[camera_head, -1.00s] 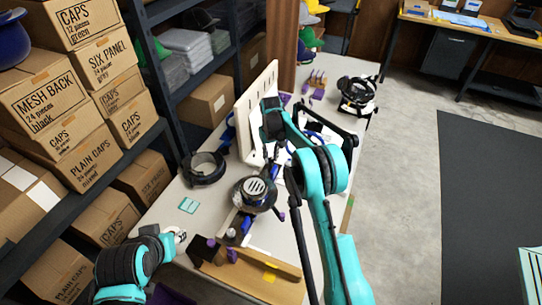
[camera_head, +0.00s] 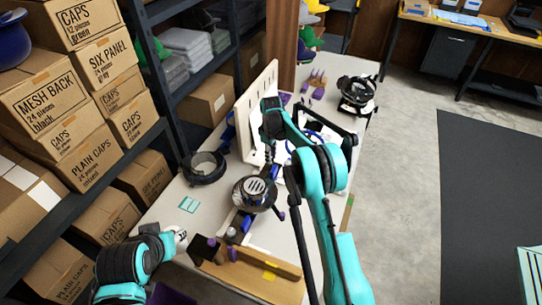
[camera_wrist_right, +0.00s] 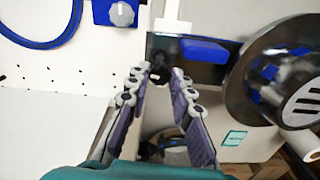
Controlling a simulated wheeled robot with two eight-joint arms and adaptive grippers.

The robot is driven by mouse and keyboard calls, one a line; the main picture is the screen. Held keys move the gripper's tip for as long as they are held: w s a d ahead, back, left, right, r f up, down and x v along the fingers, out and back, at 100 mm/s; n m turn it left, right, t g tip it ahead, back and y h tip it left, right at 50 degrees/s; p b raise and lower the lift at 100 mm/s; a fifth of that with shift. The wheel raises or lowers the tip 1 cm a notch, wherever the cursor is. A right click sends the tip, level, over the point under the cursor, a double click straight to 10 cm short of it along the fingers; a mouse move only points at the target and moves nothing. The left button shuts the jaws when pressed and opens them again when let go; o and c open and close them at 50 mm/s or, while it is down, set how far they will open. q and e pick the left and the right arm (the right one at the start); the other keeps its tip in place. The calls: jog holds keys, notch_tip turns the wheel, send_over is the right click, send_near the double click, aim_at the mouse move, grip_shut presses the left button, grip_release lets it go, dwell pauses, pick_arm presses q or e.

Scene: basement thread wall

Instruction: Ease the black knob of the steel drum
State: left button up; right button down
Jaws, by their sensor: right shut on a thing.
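The steel drum (camera_head: 255,193) stands on the workbench, with a slotted round face. In the right wrist view the drum (camera_wrist_right: 240,85) fills the right side, a shiny disc with blue pads. The small black knob (camera_wrist_right: 160,76) sits at a dark polished plate, left of the drum. My right gripper (camera_wrist_right: 158,78) is shut on the black knob, one finger on each side; the fingertips hide part of it. In the head view the right gripper (camera_head: 271,150) is small and partly hidden. My left gripper (camera_head: 181,236) is near the bench's left edge, apart from the drum; its fingers are unclear.
A cream pegboard (camera_head: 252,112) stands behind the drum. A black ring-shaped thing (camera_head: 204,167) and a teal card (camera_head: 189,204) lie to its left. A wooden board (camera_head: 262,278) lies in front. Shelves with cartons (camera_head: 88,160) line the left. Floor (camera_head: 408,170) is clear at right.

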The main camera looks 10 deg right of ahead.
dwell(0.3)
jog(key=c, duration=1.3)
grip_release()
notch_tip(320, 180, up, 12)
